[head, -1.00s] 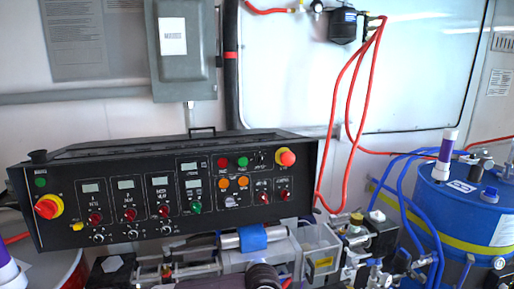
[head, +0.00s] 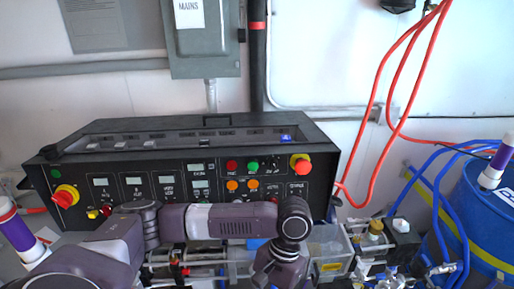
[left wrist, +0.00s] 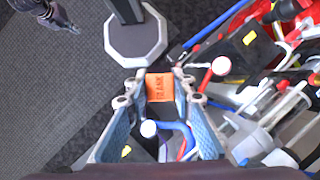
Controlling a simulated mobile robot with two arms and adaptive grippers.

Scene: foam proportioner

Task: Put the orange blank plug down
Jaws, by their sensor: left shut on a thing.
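The orange blank plug (left wrist: 159,87), with dark lettering on its face, is between the fingertips of my left gripper (left wrist: 160,93) in the left wrist view. The blue-grey fingers are closed on its sides. Below the plug I see a dark octagonal plate (left wrist: 135,47) with a post; I cannot tell whether the plug touches anything. In the head view my left arm reaches across the front of the control panel, with its wrist (head: 282,262) low in the middle; the plug does not show there. Part of a dark gripper, likely my right one, shows at the wrist view's top left corner.
The black control panel (head: 190,180) stands behind my arm. In the wrist view, hoses and white-handled parts crowd the right; grey floor (left wrist: 45,100) is open at the left.

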